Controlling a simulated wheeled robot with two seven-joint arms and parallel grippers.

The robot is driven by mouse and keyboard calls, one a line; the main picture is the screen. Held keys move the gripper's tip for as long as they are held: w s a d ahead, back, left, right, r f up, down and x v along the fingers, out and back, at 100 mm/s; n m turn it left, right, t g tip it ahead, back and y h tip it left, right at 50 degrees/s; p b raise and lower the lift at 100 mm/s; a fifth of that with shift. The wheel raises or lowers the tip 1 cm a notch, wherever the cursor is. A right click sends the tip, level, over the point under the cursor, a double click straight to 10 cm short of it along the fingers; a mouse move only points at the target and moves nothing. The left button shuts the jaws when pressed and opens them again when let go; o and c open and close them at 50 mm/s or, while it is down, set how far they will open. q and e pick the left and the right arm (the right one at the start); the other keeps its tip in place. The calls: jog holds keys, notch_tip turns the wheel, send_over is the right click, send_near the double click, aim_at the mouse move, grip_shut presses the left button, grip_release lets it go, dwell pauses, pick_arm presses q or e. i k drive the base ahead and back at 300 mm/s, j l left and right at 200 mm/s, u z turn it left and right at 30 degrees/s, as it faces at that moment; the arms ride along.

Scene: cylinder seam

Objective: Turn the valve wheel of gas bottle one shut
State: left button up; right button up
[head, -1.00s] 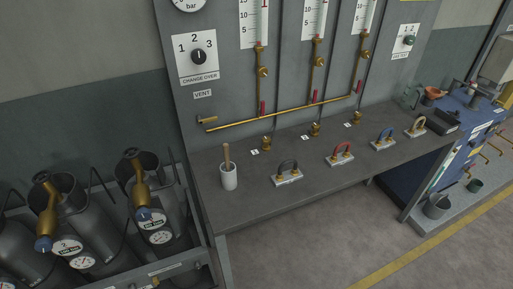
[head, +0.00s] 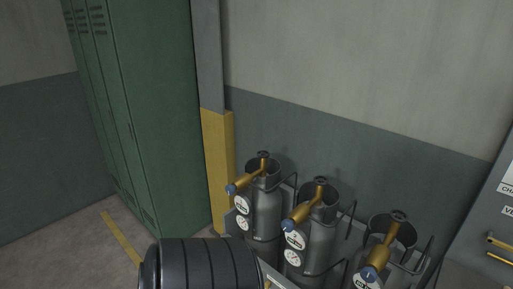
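Three grey gas bottles stand in a rack against the wall: a left one (head: 266,212), a middle one (head: 318,248) and a right one (head: 374,265) cut by the bottom edge. Each has an open dark collar, a slanted brass valve with a blue end, and round white gauges. A small dark wheel tops each valve: left (head: 263,154), middle (head: 320,181), right (head: 399,215). I cannot read the bottle numbers or tell whether any valve is open. Neither gripper is in view.
A green locker (head: 150,120) stands at the left, beside a post with a yellow lower part (head: 217,170). A dark ribbed cylinder (head: 205,262) stands in front of the left bottle. A grey panel (head: 490,225) edges the right.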

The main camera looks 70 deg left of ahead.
aim_at(263, 155)
jog(key=u, duration=2.25)
